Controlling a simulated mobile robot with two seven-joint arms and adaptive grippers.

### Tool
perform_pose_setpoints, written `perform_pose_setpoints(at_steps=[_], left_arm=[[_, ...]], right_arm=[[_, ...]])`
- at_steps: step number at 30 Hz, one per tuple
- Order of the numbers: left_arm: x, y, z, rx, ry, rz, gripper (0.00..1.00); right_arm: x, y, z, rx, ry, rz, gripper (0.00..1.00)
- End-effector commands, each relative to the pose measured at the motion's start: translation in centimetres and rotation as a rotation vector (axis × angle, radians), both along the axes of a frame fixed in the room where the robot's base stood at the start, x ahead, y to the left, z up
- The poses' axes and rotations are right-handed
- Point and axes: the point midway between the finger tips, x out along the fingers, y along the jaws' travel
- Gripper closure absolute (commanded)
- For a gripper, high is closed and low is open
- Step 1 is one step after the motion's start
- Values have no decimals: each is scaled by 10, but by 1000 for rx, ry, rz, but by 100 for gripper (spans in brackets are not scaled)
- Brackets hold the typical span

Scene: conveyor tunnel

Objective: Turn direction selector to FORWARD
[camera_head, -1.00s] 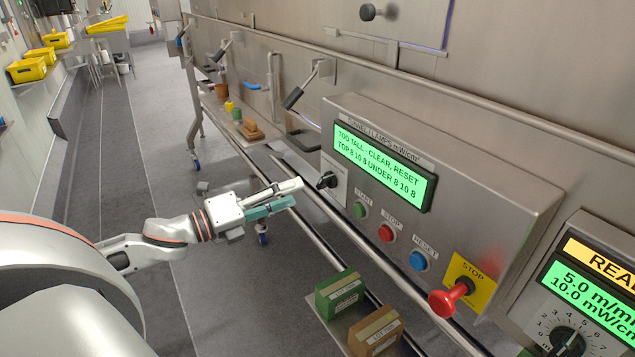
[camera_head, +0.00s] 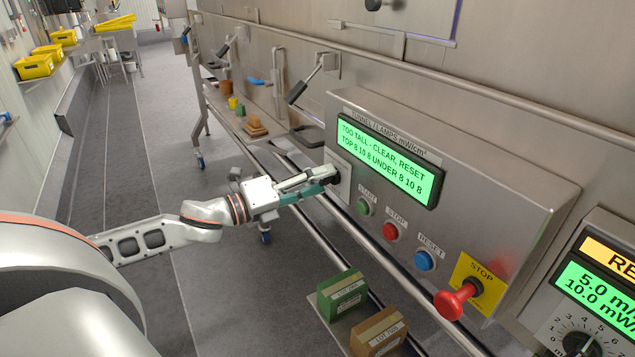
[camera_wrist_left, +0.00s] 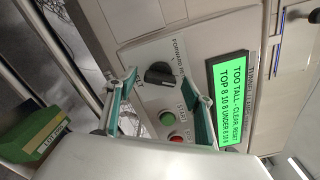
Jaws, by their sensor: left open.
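The direction selector is a black knob (camera_wrist_left: 160,74) on a light plate. In the wrist view it lies between and just beyond my fingertips, with the word FORWARD (camera_wrist_left: 179,50) beside it; I cannot tell its exact setting. In the head view my fingers mostly hide it, and its plate (camera_head: 343,187) shows behind them. My left gripper (camera_head: 328,181) is open at the panel, its teal-padded fingers on either side of the knob in the wrist view (camera_wrist_left: 161,78). I cannot tell whether they touch it. My right gripper is out of view.
Green START (camera_head: 363,207), red STOP (camera_head: 390,231) and blue RESET (camera_head: 425,260) buttons sit close by, below a green display (camera_head: 385,160). A red emergency stop (camera_head: 455,299) protrudes further right. A rail (camera_head: 370,246) runs under the panel. Green (camera_head: 341,295) and brown (camera_head: 379,332) blocks stand below.

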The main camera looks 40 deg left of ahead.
Motion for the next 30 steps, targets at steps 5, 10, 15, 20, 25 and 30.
perform_pose_setpoints(at_steps=[5, 10, 15, 20, 25, 30], left_arm=[[0, 0, 0, 0, 0, 0, 49], [0, 0, 0, 1, 0, 0, 87], [0, 0, 1, -1, 0, 1, 87], [0, 1, 3, -25, 8, 1, 87], [0, 0, 6, -94, 33, 1, 87], [0, 1, 9, -210, 80, 2, 87]], right_arm=[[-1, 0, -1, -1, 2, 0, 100], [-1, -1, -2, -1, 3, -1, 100], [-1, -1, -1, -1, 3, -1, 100], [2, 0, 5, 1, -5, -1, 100], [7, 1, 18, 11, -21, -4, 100], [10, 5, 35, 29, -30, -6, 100]])
